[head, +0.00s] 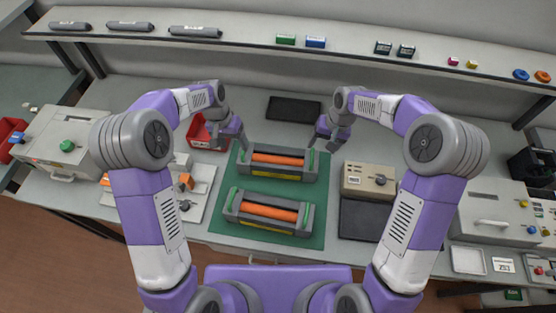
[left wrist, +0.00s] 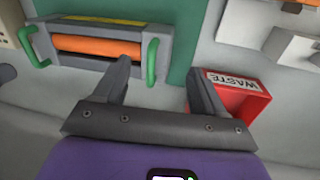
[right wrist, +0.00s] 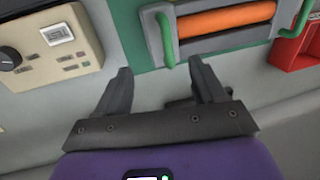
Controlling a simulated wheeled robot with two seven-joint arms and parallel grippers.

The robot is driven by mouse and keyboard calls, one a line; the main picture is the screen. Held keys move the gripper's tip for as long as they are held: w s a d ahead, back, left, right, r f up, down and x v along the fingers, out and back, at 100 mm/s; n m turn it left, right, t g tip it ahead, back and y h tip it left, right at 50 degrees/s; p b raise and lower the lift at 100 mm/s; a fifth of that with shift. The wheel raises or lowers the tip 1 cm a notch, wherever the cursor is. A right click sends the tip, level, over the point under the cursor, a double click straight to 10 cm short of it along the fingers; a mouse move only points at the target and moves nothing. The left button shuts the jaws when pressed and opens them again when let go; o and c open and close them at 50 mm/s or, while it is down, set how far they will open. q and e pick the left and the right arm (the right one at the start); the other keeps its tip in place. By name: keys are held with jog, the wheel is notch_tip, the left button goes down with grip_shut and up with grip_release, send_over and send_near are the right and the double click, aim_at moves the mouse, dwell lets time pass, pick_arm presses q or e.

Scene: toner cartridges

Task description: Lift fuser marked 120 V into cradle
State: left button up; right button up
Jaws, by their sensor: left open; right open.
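Two grey fusers with orange rollers and green end handles lie on the green mat (head: 315,234), the far fuser (head: 277,159) behind the near fuser (head: 268,211). Voltage markings are too small to read. My left gripper (head: 241,142) is open and empty by the far fuser's left end; in the left wrist view the fuser's green handle (left wrist: 152,61) is just beyond one finger. My right gripper (head: 324,140) is open and empty by its right end; the right wrist view shows that handle (right wrist: 165,40) ahead of the fingers. I cannot tell which thing is the cradle.
A red bin marked WASTE (left wrist: 240,102) stands beside my left gripper. A beige control box (head: 369,180) and a dark pad (head: 362,220) lie right of the mat. A black tray (head: 294,109) lies behind. A shelf (head: 250,40) with small goods runs along the back.

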aim_at(239, 159)
pick_arm(q)
jog(key=f, duration=0.5)
jog(key=d+f, duration=0.1)
jog(key=f, duration=0.1)
jog(key=shift+s+d+f, duration=0.1)
jog(key=shift+f, duration=0.05)
pick_arm(e)
jog(key=f, duration=0.3)
jog(key=a+f, duration=0.1)
jog(key=f, duration=0.3)
jog(key=shift+w+a+f, duration=0.15)
jog(key=shift+a, duration=0.05)
pick_arm(q)
grip_shut()
pick_arm(e)
grip_shut()
jog(key=shift+d, duration=0.1)
